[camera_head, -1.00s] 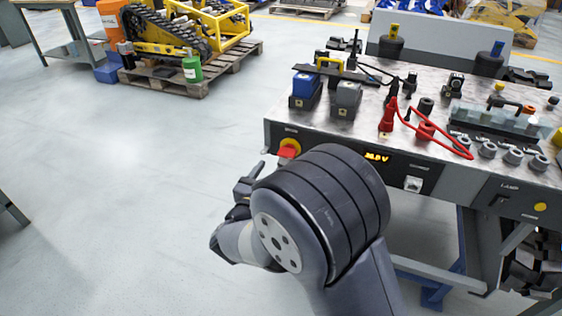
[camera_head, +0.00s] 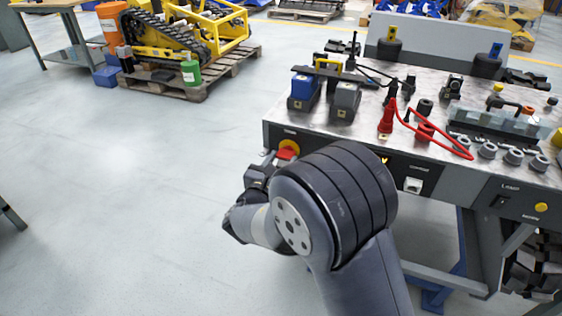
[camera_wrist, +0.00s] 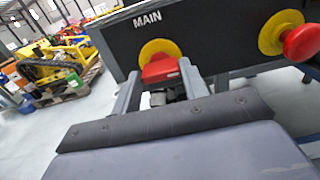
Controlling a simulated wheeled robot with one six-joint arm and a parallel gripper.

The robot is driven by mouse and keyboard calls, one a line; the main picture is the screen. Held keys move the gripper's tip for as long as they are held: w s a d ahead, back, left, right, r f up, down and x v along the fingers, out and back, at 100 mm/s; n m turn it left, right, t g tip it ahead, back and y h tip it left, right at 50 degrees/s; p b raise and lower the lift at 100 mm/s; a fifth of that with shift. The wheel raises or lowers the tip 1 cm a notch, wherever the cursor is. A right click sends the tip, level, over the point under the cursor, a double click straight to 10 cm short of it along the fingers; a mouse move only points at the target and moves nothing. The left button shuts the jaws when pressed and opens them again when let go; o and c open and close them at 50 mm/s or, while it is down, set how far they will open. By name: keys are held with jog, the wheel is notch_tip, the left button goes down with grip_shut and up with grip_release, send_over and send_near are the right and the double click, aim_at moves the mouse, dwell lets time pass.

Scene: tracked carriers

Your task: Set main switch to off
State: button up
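The main switch is a red handle (camera_wrist: 160,69) on a yellow disc (camera_wrist: 158,48), below the word MAIN on the dark bench front in the wrist view. In the head view the red handle (camera_head: 287,151) shows at the bench's left front corner, partly behind my arm. My gripper (camera_wrist: 160,72) is open, with one finger on each side of the handle. The fingertips are very close to its sides; I cannot tell whether they touch. In the head view my gripper (camera_head: 266,168) is just left of and below the switch.
A red mushroom button (camera_wrist: 301,43) on a yellow disc sits right of the switch. The bench top (camera_head: 330,130) carries blue and grey blocks, red leads and several connectors. Floor left of the bench is clear. A pallet (camera_head: 215,80) with a yellow tracked machine stands behind.

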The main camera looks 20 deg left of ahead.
jog(key=c, duration=0.4)
jog(key=shift+r+n+p, duration=0.1)
jog(key=shift+n+p, duration=0.2)
jog(key=shift+p, duration=0.15)
jog(key=n+p, duration=0.2)
jog(key=p, duration=0.1)
jog(key=shift+r+n, duration=0.1)
jog(key=shift+n, duration=0.2)
jog(key=n+p, duration=0.4)
jog(key=shift+n, duration=0.3)
jog(key=n+p, duration=0.4)
jog(key=shift+a+n, duration=0.1)
jog(key=shift+n, duration=0.2)
jog(key=n+p, duration=0.2)
jog(key=n, duration=0.1)
jog(key=n+p, duration=0.1)
jog(key=n, duration=0.1)
jog(key=shift+f, duration=0.3)
jog(key=shift+n, duration=0.3)
